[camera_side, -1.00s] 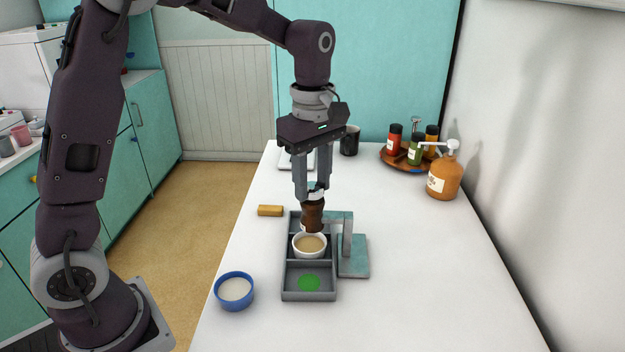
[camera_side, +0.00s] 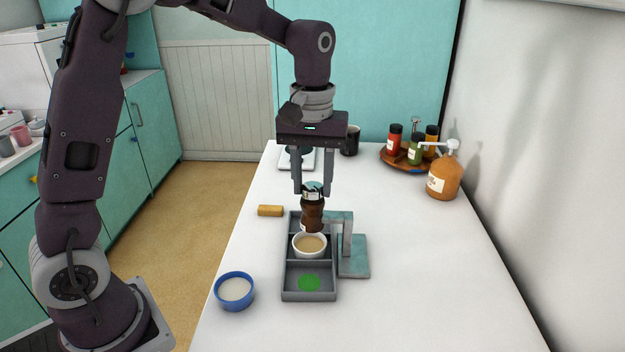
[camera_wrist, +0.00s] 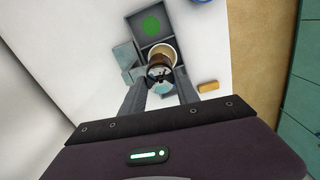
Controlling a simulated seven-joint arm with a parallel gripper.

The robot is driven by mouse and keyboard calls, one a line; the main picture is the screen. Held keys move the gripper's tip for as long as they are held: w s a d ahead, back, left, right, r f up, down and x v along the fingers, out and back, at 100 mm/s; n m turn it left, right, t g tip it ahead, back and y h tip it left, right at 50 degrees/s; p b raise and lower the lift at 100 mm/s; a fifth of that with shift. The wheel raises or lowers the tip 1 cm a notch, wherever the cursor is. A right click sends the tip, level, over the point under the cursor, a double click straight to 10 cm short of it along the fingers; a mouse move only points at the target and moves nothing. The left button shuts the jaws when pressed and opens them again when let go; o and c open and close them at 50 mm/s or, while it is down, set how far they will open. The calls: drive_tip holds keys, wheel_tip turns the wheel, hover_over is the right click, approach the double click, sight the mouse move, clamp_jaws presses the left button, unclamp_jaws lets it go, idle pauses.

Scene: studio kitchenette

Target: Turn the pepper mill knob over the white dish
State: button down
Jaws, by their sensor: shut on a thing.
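The brown pepper mill (camera_side: 312,212) stands upright beside a grey-teal stand (camera_side: 353,262), its lower end above the back of the white dish (camera_side: 310,256). The dish holds something tan and sits in a compartment of the grey tray (camera_side: 289,283). My gripper (camera_side: 312,189) points straight down and is shut on the mill's pale knob (camera_side: 313,187), one finger on each side. In the wrist view the knob (camera_wrist: 160,73) shows between the fingers, and the dish (camera_wrist: 170,50) is partly hidden behind the mill.
A green disc (camera_side: 309,282) lies in the tray's front compartment. A blue bowl (camera_side: 234,291) stands front left and a yellow block (camera_side: 270,211) lies left of the tray. A black mug (camera_side: 350,141), a wooden tray of bottles (camera_side: 394,160) and an orange pump bottle (camera_side: 444,178) are behind.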

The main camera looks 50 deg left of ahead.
sight(312, 185)
drive_tip(key=m, duration=0.4)
drive_tip(key=shift+m, duration=2.2)
drive_tip(key=c, duration=0.9)
unclamp_jaws()
wheel_tip(312, 185, up, 7)
drive_tip(key=shift+r, duration=0.1)
